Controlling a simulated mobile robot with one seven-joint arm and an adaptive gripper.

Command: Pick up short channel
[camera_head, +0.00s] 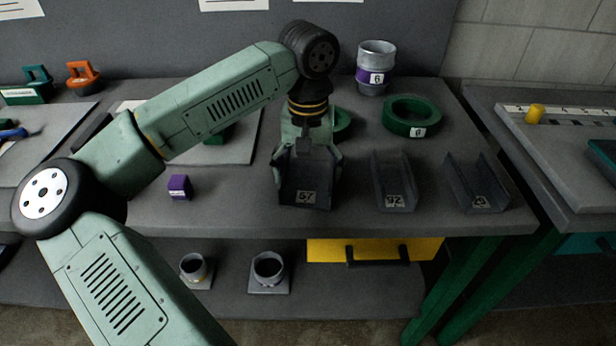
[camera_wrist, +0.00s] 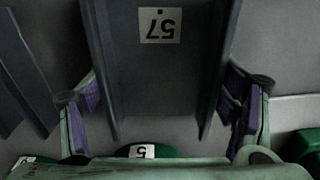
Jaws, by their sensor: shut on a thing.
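Three dark grey open channels are in a row near the front edge of the bench. The left one, a wide channel marked 57 (camera_head: 298,180), is between the fingers of my gripper (camera_head: 308,160). It fills the top middle of the wrist view (camera_wrist: 165,70), label upside down, with purple finger pads (camera_wrist: 88,95) at both its side walls. My gripper is shut on it from above. I cannot tell whether its underside is off the bench. A middle channel (camera_head: 391,175) and a right channel (camera_head: 477,185) stand free to its right.
A green ring (camera_head: 410,113) and a metal collar with a purple band (camera_head: 373,65) stand behind the channels. A purple block (camera_head: 179,187) lies to the left. A yellow drawer (camera_head: 372,249) is under the bench (camera_head: 240,215). Another bench (camera_head: 560,150) is at the right.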

